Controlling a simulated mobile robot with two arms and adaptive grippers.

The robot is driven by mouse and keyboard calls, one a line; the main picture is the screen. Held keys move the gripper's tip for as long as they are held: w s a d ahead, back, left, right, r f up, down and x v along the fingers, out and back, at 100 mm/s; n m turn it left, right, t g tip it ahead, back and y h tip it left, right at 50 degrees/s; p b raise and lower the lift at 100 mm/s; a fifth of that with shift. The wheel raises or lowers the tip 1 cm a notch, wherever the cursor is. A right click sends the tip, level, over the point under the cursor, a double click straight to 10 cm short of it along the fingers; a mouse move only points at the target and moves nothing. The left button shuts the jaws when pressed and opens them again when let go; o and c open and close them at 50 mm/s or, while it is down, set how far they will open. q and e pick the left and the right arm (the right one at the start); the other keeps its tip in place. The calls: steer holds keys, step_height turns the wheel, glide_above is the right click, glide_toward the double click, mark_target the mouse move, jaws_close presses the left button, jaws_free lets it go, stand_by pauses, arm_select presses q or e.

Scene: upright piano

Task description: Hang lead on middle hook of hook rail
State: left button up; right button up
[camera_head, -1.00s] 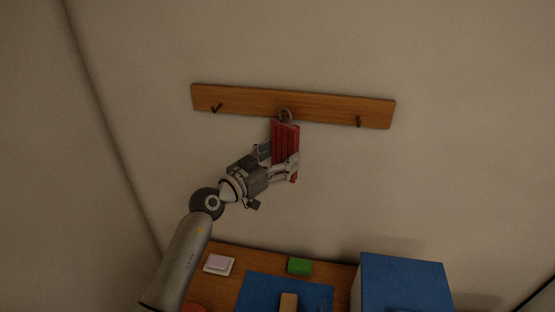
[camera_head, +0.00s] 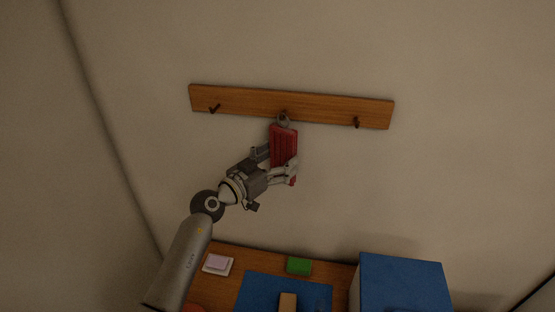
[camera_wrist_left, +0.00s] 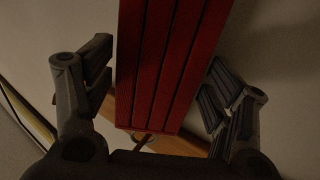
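The lead (camera_head: 284,143), a red ribbed block with a metal ring at its top, is upright just below the hook rail (camera_head: 245,102). Its ring is at the middle hook (camera_head: 284,113) and appears to hang on it. My left gripper (camera_head: 275,163) is around the lead's lower part with its fingers spread. In the left wrist view the lead (camera_wrist_left: 170,65) is between the two fingers (camera_wrist_left: 157,90), with a clear gap on the left side. The ring shows dimly below it, against the wooden rail. My right gripper is out of view.
The rail's left hook (camera_head: 214,108) and right hook (camera_head: 356,122) are bare. Below are a wooden surface (camera_head: 230,290) with a green block (camera_head: 299,266), a pale block (camera_head: 218,264) and a blue mat (camera_head: 260,290), and a large blue-topped box (camera_head: 403,280).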

arm_select(q)
steer(key=shift+o, duration=1)
steer(key=shift+s, duration=0.1)
steer(key=shift+a, duration=0.1)
steer(key=v, duration=1.2)
steer(key=shift+r, duration=0.15)
